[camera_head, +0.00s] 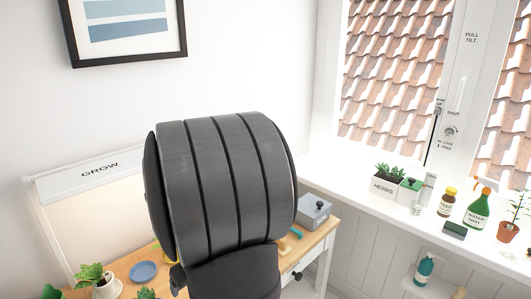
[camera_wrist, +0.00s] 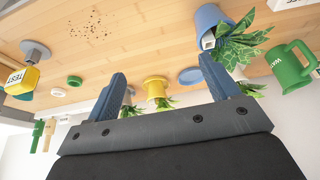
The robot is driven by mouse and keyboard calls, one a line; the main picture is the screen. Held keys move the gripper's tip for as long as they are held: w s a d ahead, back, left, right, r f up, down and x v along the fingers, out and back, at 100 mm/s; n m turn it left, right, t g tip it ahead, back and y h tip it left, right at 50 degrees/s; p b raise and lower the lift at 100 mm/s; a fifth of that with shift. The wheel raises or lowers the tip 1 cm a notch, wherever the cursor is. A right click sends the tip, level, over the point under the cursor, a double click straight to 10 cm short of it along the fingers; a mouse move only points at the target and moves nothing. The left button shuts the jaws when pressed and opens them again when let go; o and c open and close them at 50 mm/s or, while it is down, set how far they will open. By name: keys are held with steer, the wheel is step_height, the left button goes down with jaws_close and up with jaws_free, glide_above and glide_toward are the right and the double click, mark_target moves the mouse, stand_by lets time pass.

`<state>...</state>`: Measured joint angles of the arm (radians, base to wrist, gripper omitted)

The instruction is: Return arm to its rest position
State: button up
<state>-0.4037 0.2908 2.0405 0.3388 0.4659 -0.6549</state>
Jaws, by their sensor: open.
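My gripper (camera_wrist: 162,70) shows in the wrist view with its two blue fingers spread wide apart and nothing between their tips. The desk (camera_wrist: 150,45) fills the top of that tilted view, beyond the fingers. A yellow pot (camera_wrist: 155,87) with a plant shows between the fingers, farther off, with no visible contact. In the head view my large dark arm link fills the middle and hides the gripper and much of the desk (camera_head: 122,266).
The windowsill (camera_head: 345,186) holds bottles and plants.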

steer(key=w+a, duration=1.1)
steer(key=w, duration=0.5)
steer(key=shift+a, duration=0.2)
steer(key=s+d, duration=1.1)
steer(key=s, duration=0.5)
steer(key=shift+w+f, duration=0.1)
steer(key=shift+w, duration=0.05)
